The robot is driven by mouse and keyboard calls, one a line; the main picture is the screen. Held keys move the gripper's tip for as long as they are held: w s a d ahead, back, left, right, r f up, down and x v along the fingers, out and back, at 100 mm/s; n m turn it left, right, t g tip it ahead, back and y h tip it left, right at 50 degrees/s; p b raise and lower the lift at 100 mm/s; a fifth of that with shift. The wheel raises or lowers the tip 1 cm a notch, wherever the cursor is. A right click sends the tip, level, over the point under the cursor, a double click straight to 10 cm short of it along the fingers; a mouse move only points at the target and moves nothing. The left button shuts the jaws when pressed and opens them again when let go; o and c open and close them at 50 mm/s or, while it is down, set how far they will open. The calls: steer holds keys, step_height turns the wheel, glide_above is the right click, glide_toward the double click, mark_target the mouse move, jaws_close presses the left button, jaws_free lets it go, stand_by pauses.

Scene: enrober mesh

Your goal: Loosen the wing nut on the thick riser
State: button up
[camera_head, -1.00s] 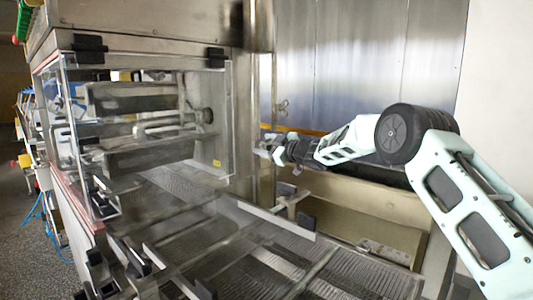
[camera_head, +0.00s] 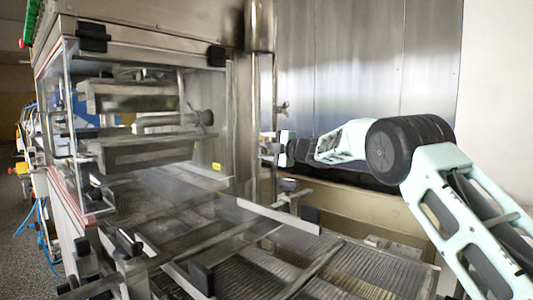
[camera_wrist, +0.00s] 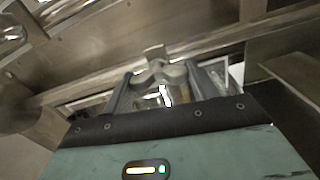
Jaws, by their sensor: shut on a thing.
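My gripper (camera_wrist: 161,82) is shut on a metal wing nut (camera_wrist: 158,72); its rounded lobes show between the two grey fingers in the wrist view. A metal bar, seemingly the riser (camera_wrist: 245,36), runs slantwise just beyond the nut in the wrist view. In the head view my gripper (camera_head: 272,148) is against the upright riser (camera_head: 255,150) at the right side of the machine. The held nut is too small and hidden to make out in the head view.
Another wing nut (camera_head: 281,107) sits higher up, beside the thin upright rod. A clear guard panel (camera_head: 218,130) stands left of the risers. A mesh conveyor (camera_head: 350,272) lies below, with metal rails and black knobs. A steel wall panel (camera_head: 350,60) stands behind.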

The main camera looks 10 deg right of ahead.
steer(key=shift+f+n+b, duration=0.15)
steer(key=shift+n+b, duration=0.2)
steer(key=shift+n, duration=0.15)
stand_by(0.3)
steer(key=o, duration=1)
steer(key=shift+s, duration=0.1)
steer(key=b+v, duration=0.2)
steer(key=v, duration=1.5)
steer(key=shift+b, duration=0.35)
steer(key=shift+d, duration=0.1)
